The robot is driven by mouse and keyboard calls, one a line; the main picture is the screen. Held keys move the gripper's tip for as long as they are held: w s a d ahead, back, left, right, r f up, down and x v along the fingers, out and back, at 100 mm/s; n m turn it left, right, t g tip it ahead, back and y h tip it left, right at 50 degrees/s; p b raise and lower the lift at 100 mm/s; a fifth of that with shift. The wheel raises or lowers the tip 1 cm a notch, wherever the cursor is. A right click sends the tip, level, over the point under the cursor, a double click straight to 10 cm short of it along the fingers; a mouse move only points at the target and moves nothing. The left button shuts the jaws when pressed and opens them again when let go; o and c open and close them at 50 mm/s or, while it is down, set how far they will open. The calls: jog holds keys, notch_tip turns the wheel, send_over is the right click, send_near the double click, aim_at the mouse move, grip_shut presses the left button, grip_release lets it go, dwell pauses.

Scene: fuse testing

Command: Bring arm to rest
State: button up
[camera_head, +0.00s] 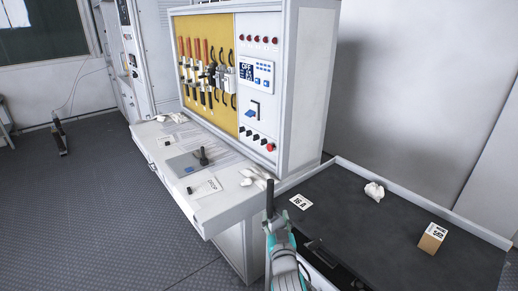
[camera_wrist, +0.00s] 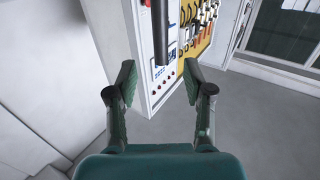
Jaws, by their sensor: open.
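My arm (camera_head: 284,262), teal and grey, rises from the bottom of the head view, beside the front right corner of the test bench. In the wrist view my gripper (camera_wrist: 160,72) is open, with its two green fingers wide apart and nothing between the fingertips. A dark upright rod (camera_wrist: 160,32) shows beyond the fingers; I cannot tell what it belongs to. The test cabinet (camera_head: 308,90) has a yellow panel (camera_head: 208,42) with several orange-handled tools and fuse holders. Its control panel (camera_head: 257,75) has a screen, buttons and red lamps.
The bench's white worktop (camera_head: 225,198) holds papers, a dark-handled device (camera_head: 203,157) and white crumpled items. The black-topped table (camera_head: 385,250) at right carries a label card (camera_head: 300,202), a white crumpled item (camera_head: 374,191) and a small labelled box (camera_head: 432,238).

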jog(key=s+d+f+g, duration=0.1)
jog(key=s+d+f, duration=0.1)
jog(key=s+f, duration=0.5)
jog(key=s+d+f, duration=0.2)
jog(key=s+f, duration=0.1)
jog(key=s, duration=0.8)
jog(key=s+d+f+g, duration=0.1)
jog(key=s+d+f, duration=0.25)
jog(key=s, duration=0.55)
jog(key=s+d+r, duration=0.1)
jog(key=s+r, duration=0.2)
jog(key=s, duration=1.1)
jog(key=s+d+r+g, duration=0.1)
jog(key=s+r, duration=0.3)
jog(key=s, duration=1.1)
jog(key=shift+s+d+r+h, duration=0.15)
jog(key=shift+s+d+h, duration=0.15)
jog(key=shift+d, duration=0.1)
